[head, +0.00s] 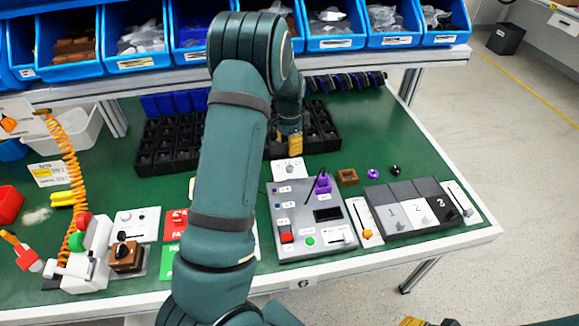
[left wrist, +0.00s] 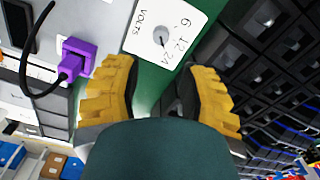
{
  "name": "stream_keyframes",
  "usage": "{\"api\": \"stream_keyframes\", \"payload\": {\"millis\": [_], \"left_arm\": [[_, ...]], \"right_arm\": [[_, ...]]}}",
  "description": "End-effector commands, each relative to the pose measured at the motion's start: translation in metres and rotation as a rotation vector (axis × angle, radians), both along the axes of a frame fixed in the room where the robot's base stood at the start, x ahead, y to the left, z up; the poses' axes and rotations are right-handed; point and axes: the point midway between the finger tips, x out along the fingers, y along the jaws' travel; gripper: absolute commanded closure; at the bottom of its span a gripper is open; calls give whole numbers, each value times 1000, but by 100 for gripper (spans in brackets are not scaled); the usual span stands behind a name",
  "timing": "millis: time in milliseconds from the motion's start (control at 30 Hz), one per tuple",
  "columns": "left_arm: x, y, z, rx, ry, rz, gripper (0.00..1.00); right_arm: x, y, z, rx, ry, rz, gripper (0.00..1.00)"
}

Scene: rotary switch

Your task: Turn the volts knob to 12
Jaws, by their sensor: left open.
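The volts switch is a white plate (head: 290,170) lettered VOLTS, with 6, 12 and 24 around a small round grey knob. In the left wrist view the knob (left wrist: 160,37) lies just beyond my fingertips, roughly in line with the gap between them. A small dark mark shows on its 24 side, but I cannot tell its exact setting. My left gripper (left wrist: 155,66) has yellow-padded fingers spread apart with nothing between them. In the head view it (head: 289,143) hangs just behind the plate. Of my right gripper, only a possible cropped piece (head: 428,322) shows at the bottom edge.
A grey control box (head: 312,243) stands in front of the plate. A purple plug (left wrist: 73,58) with a black cable sits on it. A black compartment tray (head: 165,150) is behind. Blue bins (head: 333,25) line the shelf above.

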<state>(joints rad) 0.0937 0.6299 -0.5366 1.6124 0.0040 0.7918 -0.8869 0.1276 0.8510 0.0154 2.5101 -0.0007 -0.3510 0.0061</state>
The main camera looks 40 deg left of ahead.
Motion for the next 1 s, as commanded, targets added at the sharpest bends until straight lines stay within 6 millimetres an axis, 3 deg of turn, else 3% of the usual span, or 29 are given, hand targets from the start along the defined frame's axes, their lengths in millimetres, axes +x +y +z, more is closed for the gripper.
{"api": "stream_keyframes", "payload": {"millis": [33,200,500,967,1000], "left_arm": [[-1,0,-14,0,4,1,59],[-1,0,-48,0,4,1,59],[0,0,-92,0,1,1,59],[0,0,-103,0,0,1,59],[0,0,-103,0,0,1,63]], "right_arm": [[-1,0,-4,0,2,2,53],[-2,0,-9,1,5,4,53],[-1,0,-17,1,2,4,53],[0,0,-18,1,0,3,53],[0,0,-18,1,0,3,53]]}}
